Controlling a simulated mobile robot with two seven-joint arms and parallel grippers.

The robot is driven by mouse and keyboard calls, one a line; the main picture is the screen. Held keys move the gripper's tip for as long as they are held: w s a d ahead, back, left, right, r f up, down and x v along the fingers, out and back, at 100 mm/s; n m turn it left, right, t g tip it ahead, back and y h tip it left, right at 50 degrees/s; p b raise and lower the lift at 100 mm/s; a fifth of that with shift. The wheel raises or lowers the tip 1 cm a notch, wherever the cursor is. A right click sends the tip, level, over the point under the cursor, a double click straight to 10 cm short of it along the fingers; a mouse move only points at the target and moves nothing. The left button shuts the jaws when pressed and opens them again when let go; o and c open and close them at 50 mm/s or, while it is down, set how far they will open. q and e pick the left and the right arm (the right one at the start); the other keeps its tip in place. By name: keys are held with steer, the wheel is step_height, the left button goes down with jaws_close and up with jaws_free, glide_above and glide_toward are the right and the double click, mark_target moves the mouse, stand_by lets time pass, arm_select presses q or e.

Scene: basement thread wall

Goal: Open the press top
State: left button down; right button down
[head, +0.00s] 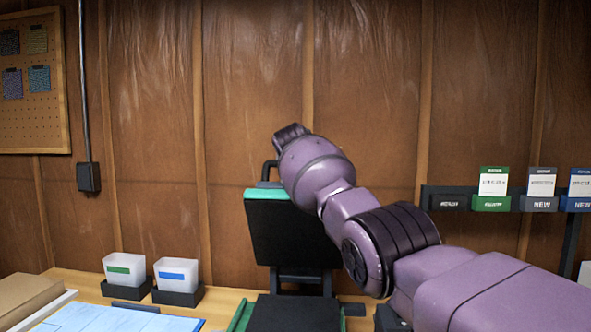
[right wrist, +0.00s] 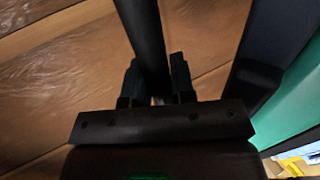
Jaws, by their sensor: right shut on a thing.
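The press stands on the bench, with its dark base (head: 285,313) low in the head view. Its top (head: 285,235) is a black panel with a green upper edge, raised steeply above the base at the back. A dark bar handle (head: 268,172) shows at the top's upper edge, partly behind my right arm. In the right wrist view, my right gripper (right wrist: 157,80) is shut on the dark handle bar (right wrist: 143,35), one finger on each side. In the head view my arm hides the fingers. My left gripper is not in view.
Two white bins (head: 124,268) (head: 176,273) stand left of the press. Blue sheets (head: 110,318) and a brown box (head: 25,295) lie at the front left. A dark rail with cards (head: 490,190) is on the right. The wooden wall (head: 250,90) is close behind.

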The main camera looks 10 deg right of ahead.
steer(key=shift+w+d+r, duration=0.15)
steer(key=shift+w+r, duration=0.05)
steer(key=shift+w, duration=0.15)
steer(key=c, duration=1)
jaws_free()
steer(key=shift+f, duration=0.1)
